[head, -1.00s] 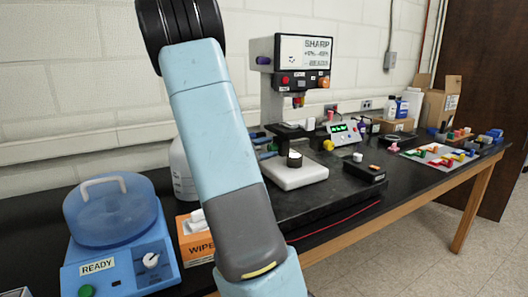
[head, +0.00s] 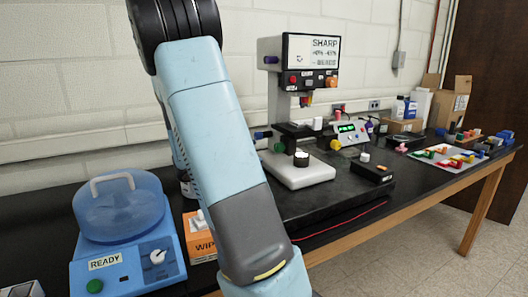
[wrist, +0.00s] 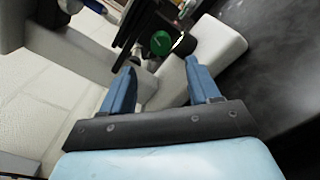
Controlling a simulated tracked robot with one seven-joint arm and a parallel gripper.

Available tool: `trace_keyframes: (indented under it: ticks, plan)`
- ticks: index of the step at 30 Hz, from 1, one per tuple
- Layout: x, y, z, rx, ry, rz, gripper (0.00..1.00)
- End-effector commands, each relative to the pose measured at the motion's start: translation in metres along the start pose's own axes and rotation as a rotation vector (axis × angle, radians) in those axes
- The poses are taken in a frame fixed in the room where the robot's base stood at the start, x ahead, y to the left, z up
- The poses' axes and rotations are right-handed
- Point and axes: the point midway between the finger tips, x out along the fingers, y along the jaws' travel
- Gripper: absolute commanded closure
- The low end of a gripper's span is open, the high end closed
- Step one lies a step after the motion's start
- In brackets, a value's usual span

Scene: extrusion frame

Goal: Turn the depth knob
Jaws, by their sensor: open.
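The instrument (head: 297,48) with a screen reading SHARP stands on the bench, right of my arm in the head view. It has a purple knob (head: 271,60) at its upper left, a blue knob (head: 262,134) and a green knob (head: 279,147) by its stage. No label shows which one is the depth knob. In the wrist view, a green knob (wrist: 161,43) lies beyond my gripper (wrist: 157,70), roughly in line with the gap between its blue fingers. My gripper is open and empty, apart from the knob. The head view does not show it.
A blue centrifuge (head: 125,262) marked READY and an orange wipes box (head: 200,236) stand at the left. A small black box (head: 372,173) and a device with a green display (head: 349,133) are right of the instrument's white base (head: 312,177). A red cable runs along the bench front.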

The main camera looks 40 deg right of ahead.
Motion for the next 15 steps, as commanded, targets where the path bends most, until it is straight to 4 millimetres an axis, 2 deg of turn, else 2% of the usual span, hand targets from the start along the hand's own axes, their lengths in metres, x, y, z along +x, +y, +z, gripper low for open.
trace_keyframes:
  ticks: [3, 6, 15]
  plan:
    - [-0.017, 0.001, -0.001, -0.001, 0.001, 0.002, 0.39]
    - [-0.026, 0.001, -0.001, -0.001, 0.001, 0.002, 0.39]
    - [-0.033, 0.000, -0.001, -0.001, -0.001, 0.000, 0.39]
